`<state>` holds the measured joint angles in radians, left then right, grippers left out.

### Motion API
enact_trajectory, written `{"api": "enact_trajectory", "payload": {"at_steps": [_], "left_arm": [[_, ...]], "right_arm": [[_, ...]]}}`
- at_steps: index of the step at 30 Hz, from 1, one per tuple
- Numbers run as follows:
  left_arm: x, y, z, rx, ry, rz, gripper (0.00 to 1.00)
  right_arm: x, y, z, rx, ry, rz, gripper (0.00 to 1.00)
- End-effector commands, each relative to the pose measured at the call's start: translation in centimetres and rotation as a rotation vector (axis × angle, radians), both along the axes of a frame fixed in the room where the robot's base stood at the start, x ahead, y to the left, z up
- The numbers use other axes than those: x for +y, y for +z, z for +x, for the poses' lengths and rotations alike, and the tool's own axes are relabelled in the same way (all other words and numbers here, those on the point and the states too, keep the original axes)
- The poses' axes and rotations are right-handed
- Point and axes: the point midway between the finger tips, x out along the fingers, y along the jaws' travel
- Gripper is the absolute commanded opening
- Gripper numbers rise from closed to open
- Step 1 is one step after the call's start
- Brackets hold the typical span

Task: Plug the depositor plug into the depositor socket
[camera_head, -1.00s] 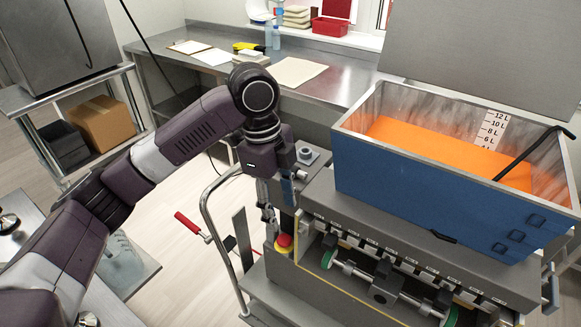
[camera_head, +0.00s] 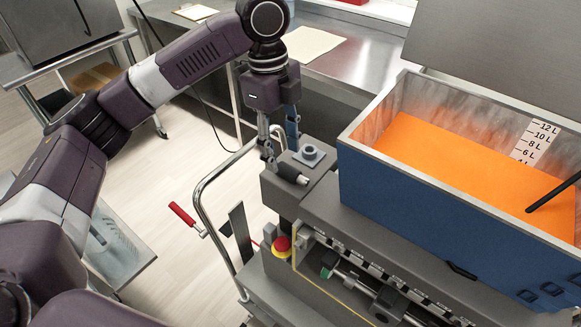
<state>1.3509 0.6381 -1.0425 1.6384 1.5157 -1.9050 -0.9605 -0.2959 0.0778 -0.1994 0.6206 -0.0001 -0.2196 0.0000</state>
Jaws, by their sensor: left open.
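My left gripper (camera_head: 279,150) points down, open, at the left end of the depositor's grey housing (camera_head: 325,195). A dark cylindrical piece (camera_head: 291,174) lies by its fingertips on the housing top; it may be the depositor plug, but I cannot tell. I see nothing clearly held. A round grey fitting (camera_head: 308,153) stands on the housing just right of the gripper. I cannot make out the depositor socket for certain. My right gripper is out of view.
The blue hopper (camera_head: 440,215) with orange contents stands at the right. A red-and-yellow emergency button (camera_head: 282,246) is on the housing's left face. A metal cart handle (camera_head: 200,205) rises left of it. A steel counter (camera_head: 345,60) runs behind. A black cable (camera_head: 205,110) hangs behind my left arm.

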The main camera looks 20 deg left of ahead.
Motion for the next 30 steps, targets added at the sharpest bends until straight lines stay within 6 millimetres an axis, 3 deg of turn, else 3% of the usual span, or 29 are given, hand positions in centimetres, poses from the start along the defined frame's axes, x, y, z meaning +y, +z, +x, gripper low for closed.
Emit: {"api": "enact_trajectory", "payload": {"at_steps": [3,7,12,18,30], "left_arm": [[-0.6,-1.3,-0.1,0.004,-0.001,0.0,0.44],[-1.2,-3.3,-0.1,0.003,0.0,0.001,0.44],[-1.3,-4.7,-0.1,0.0,-0.001,0.001,0.44],[-1.3,-4.8,-0.1,-0.001,-0.001,0.001,0.44],[-1.3,-4.8,-0.1,-0.001,0.0,0.0,0.01]], "right_arm": [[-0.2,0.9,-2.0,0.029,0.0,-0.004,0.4],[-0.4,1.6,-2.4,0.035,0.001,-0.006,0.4],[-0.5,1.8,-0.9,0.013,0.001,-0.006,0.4],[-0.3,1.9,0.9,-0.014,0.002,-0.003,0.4],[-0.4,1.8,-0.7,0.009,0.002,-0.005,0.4]]}}
